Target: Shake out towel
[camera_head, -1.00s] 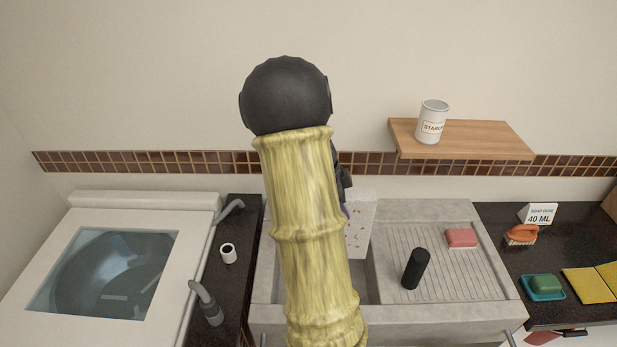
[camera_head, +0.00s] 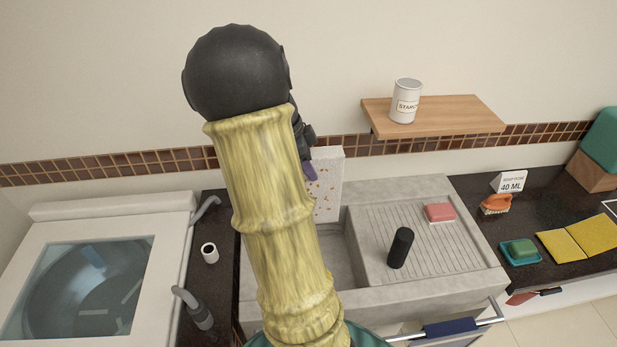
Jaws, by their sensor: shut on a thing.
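A white towel with small orange-brown specks (camera_head: 327,185) hangs over the back left part of the sink, its left side hidden behind my arm. My gripper (camera_head: 307,142) is a black shape just above the towel's top left, mostly hidden behind my yellow arm. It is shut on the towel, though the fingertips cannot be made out.
The grey stone sink (camera_head: 420,292) has a ribbed board with a black cylinder (camera_head: 400,248) and pink soap (camera_head: 440,212). A washer (camera_head: 90,275) stands left. A wooden shelf (camera_head: 455,115) holds a starch can (camera_head: 406,101). A dark blue cloth (camera_head: 450,328) hangs on the front rail.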

